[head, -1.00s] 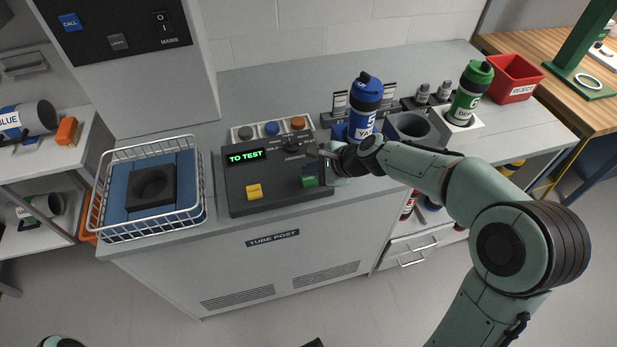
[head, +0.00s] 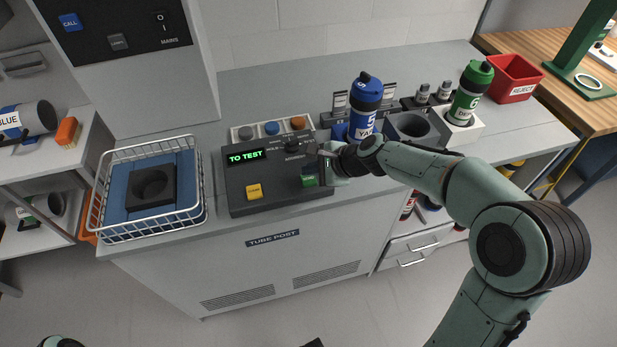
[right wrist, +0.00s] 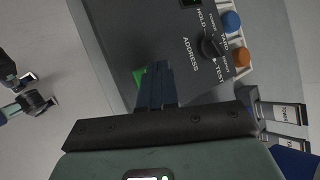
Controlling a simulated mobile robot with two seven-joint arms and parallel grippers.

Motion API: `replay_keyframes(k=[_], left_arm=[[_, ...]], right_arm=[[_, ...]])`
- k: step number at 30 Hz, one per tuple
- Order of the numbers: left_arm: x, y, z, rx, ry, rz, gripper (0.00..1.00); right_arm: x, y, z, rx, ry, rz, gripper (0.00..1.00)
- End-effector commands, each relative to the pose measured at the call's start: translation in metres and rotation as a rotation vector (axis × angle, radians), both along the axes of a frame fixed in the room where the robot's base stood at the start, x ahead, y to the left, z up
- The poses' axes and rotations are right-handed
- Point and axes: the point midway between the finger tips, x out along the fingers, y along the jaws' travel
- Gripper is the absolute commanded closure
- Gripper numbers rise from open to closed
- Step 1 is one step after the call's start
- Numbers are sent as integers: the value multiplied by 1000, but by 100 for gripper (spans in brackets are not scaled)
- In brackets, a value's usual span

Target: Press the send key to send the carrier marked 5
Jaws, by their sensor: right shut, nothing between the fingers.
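The control panel (head: 240,178) on the cabinet top has a lit display reading TO TEST (head: 247,156), a yellow key (head: 254,191) and a green key (head: 308,181). A dark address knob (head: 291,145) sits above; in the right wrist view the knob (right wrist: 211,46) shows too. The blue carrier marked 5 (head: 365,96), with YARD lettering, stands upright behind my right forearm. My right gripper (head: 322,169) is shut and empty beside the green key's upper right. In the right wrist view its fingers partly hide the green key (right wrist: 138,77); I cannot tell whether they touch it.
A wire basket (head: 140,236) with a blue lining stands left of the panel. Right of the blue carrier are a grey socket block (head: 416,139), a green-capped carrier (head: 470,90) and a red REJECT bin (head: 515,82).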

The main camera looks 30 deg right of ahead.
Motion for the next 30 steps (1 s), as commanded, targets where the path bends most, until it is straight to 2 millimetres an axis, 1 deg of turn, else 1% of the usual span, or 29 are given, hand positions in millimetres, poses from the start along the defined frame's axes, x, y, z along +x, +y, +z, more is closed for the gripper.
replay_keyframes(k=[9, 19, 30], left_arm=[[-2, 0, -8, 0, 2, 0, 57], [-2, 0, -7, 0, 2, 0, 57], [-3, 0, -11, 0, 3, 0, 57]], right_arm=[[0, 0, -9, 0, 0, 0, 100], [0, 0, -9, 0, 0, 0, 100], [0, 0, -13, 0, 0, 0, 100]])
